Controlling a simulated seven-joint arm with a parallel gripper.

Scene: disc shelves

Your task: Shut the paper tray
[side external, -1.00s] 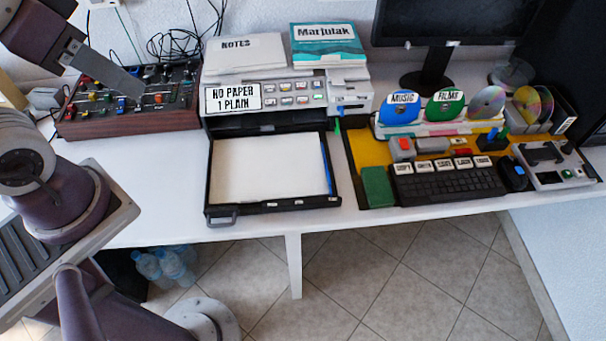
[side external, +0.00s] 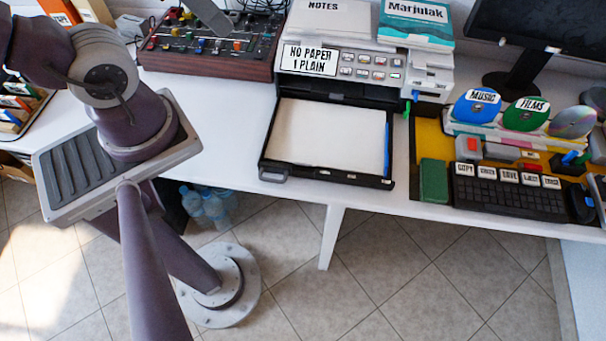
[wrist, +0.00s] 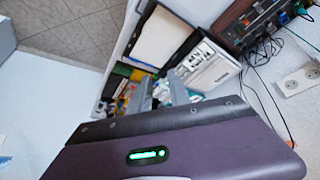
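The paper tray (side external: 268,150) is a black, shallow drawer pulled out at the front of the printer (side external: 350,94). White paper (side external: 328,136) lies in it, with a blue strip along its right side. A grey handle (side external: 272,177) is at its front left corner. The tray with its paper (wrist: 161,37) also shows in the wrist view, beside the printer (wrist: 213,68). My gripper (side external: 217,20) is at the top edge of the side view, above the mixer and apart from the tray. In the wrist view two grey fingers (wrist: 161,90) stand apart, with nothing visibly held.
A mixer with coloured knobs (side external: 215,45) stands left of the printer. A keyboard (side external: 508,192), a green block (side external: 433,180) and disc holders (side external: 478,107) are to the right. Bare white table (side external: 225,110) lies left of the tray. Cables (wrist: 268,62) lie behind the mixer.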

